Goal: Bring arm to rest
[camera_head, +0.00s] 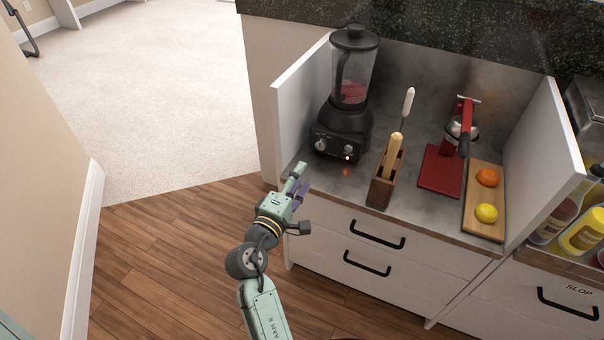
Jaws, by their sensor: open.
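My arm reaches up from the bottom of the head view. My gripper (299,179) is open, with nothing seen between its fingers. It is at the left front corner of the counter, in front of and to the lower left of the black blender (344,125). Whether its fingertips touch the counter edge cannot be told.
On the counter (338,187) stand a wooden utensil block (381,188), a red press (441,167) and a board (473,222) with an orange (488,177) and a lemon (486,213). Drawers with black handles (374,235) lie below. Wooden floor (165,245) at left is clear.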

